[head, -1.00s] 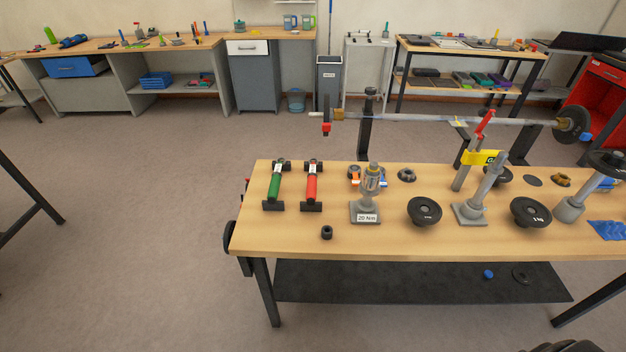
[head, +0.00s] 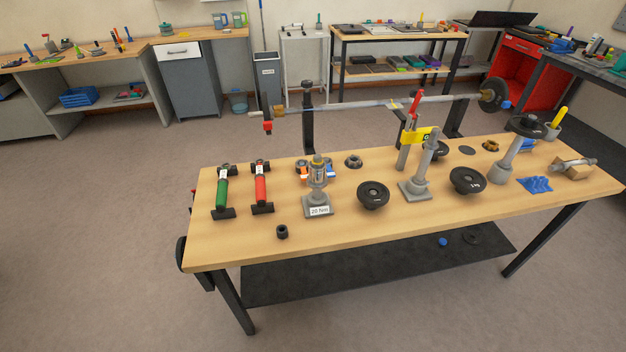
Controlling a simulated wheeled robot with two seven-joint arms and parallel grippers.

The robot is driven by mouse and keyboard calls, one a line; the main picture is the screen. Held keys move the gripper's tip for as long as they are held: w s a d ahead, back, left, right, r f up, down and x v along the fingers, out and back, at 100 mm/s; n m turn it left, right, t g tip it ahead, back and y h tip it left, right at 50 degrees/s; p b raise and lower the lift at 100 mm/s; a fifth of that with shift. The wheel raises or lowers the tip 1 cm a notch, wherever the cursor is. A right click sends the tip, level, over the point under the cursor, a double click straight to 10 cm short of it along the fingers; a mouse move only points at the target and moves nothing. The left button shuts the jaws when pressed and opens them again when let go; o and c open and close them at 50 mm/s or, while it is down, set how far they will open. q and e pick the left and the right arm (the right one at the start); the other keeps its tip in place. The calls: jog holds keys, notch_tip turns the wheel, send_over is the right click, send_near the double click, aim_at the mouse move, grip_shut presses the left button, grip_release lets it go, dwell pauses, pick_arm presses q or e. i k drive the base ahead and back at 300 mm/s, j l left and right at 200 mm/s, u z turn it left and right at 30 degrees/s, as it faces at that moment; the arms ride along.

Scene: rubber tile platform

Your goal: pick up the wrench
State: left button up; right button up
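No thing in the head view is clearly recognisable as the wrench. A green-handled tool (head: 222,194) and a red-handled tool (head: 261,187) lie at the left of the wooden table, each on dark end pieces. A grey metal tool on a wooden block (head: 574,168) lies at the table's right end; its exact kind is too small to tell. A red-topped upright piece (head: 414,108) with a yellow tag stands by a grey post near the middle. Neither of my grippers is in view.
The wooden table (head: 245,246) also bears a grey stand labelled 20 Nm (head: 318,196), black discs (head: 373,194), a small dark cylinder (head: 282,232) and a blue piece (head: 537,184). A barbell (head: 350,107) on a rack stands behind. Floor in front is clear.

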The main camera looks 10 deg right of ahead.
aim_at(260, 186)
jog(key=i+j+z, duration=0.2)
jog(key=j+z, duration=0.3)
jog(key=j, duration=0.15)
jog(key=i+j+z, duration=0.1)
jog(key=j+z, duration=0.35)
jog(key=j, duration=0.25)
jog(key=j+z, duration=0.5)
jog(key=j, duration=0.25)
